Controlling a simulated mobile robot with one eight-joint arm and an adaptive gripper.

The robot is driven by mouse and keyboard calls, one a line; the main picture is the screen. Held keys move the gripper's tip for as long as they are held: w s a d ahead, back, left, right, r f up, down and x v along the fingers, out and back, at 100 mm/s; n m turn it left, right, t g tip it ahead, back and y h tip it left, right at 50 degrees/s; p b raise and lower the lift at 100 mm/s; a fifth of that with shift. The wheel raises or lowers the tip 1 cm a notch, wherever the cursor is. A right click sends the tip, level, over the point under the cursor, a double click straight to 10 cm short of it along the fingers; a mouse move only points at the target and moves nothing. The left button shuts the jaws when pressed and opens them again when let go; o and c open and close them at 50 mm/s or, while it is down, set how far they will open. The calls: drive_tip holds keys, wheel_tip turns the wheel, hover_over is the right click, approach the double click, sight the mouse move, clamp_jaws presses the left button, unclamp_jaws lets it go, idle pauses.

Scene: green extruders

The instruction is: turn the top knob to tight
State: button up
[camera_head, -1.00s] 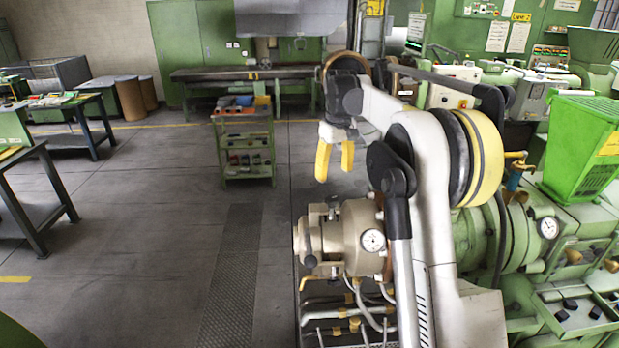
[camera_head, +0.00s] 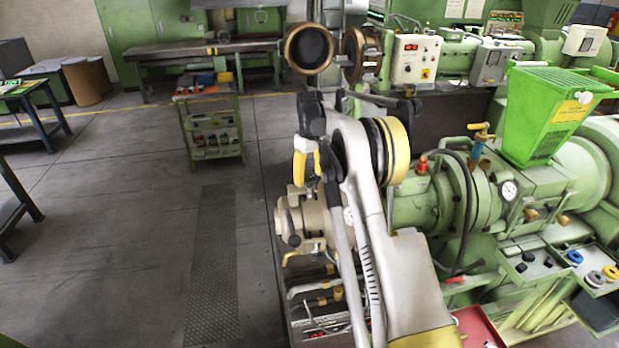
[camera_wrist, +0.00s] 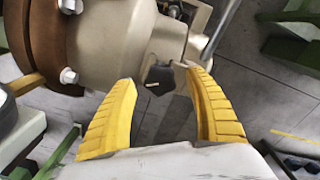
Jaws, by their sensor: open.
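My gripper (camera_head: 307,166) is open, its yellow fingers pointing down just over the beige extruder head (camera_head: 291,220). In the wrist view, the gripper (camera_wrist: 160,76) has its two fingers spread on either side of a dark faceted knob-like part (camera_wrist: 159,79) on the head's edge. The fingertips look close to it, but I cannot tell whether they touch it. Beside it is the beige body (camera_wrist: 112,45) with a brown ring (camera_wrist: 45,40) and silver bolts. In the head view my arm and gripper hide the top of the extruder head, so the knob's setting cannot be read.
Hoses and a rack (camera_head: 318,300) lie under the head. A small green cart (camera_head: 213,130) stands behind; the floor to the left is free.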

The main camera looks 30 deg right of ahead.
drive_tip(key=shift+f, duration=0.45)
drive_tip(key=c, duration=1.2)
